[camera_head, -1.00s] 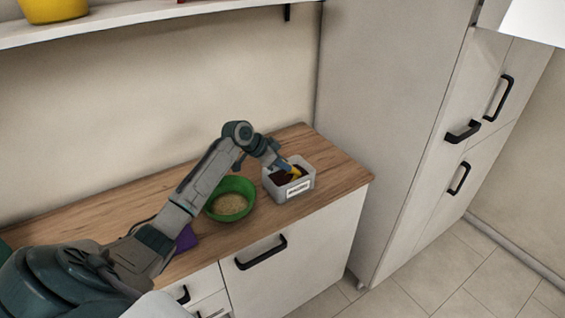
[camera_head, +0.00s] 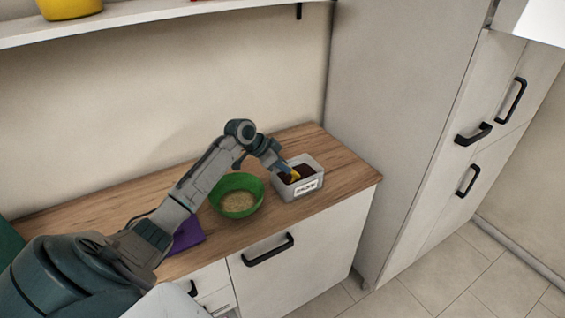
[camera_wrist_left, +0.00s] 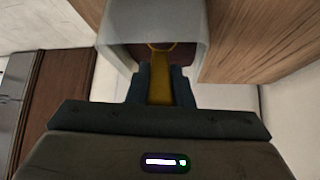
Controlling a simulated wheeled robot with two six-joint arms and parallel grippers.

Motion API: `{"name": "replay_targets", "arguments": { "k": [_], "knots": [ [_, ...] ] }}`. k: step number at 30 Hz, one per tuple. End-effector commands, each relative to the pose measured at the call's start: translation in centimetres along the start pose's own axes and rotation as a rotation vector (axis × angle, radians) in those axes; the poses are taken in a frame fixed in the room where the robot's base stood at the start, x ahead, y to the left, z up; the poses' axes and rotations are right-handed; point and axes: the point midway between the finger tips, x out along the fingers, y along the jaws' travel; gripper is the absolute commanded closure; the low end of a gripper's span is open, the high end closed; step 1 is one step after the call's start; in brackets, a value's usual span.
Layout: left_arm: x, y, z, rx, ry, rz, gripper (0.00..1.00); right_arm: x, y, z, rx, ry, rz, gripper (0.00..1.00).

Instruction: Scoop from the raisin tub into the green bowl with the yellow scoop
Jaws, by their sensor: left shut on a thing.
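The raisin tub (camera_head: 309,187) is a pale grey box with a label and dark contents, on the counter near its right end. My left gripper (camera_head: 287,175) is over the tub's left part, shut on the yellow scoop (camera_head: 295,176). In the left wrist view the yellow scoop (camera_wrist_left: 160,82) runs between the fingers into the tub (camera_wrist_left: 196,30), its far end against the dark raisins (camera_wrist_left: 180,52). How deep it sits is hard to tell. The green bowl (camera_head: 247,182) stands left of the tub, with pale grainy contents. My right gripper is not in view.
A purple flat item (camera_head: 188,235) lies left of the bowl, partly behind my arm. The wooden counter (camera_head: 345,172) is bare right of the tub. A tall cabinet (camera_head: 390,120) stands to the right. A shelf (camera_head: 190,14) with a yellow pot (camera_head: 70,8) hangs above.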

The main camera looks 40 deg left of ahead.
Motion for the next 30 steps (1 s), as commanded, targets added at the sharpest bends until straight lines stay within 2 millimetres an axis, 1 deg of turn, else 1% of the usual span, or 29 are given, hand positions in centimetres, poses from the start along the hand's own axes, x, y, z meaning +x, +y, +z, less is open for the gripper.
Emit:
{"name": "replay_targets", "arguments": {
  "k": [1,30],
  "knots": [
    [-0.2,0.0,-0.4,0.0,-0.011,0.0,1.0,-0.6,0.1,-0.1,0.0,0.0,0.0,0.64],
    [1.4,0.0,-2.3,0.0,-0.337,0.001,1.0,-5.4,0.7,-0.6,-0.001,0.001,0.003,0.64]
  ]
}}
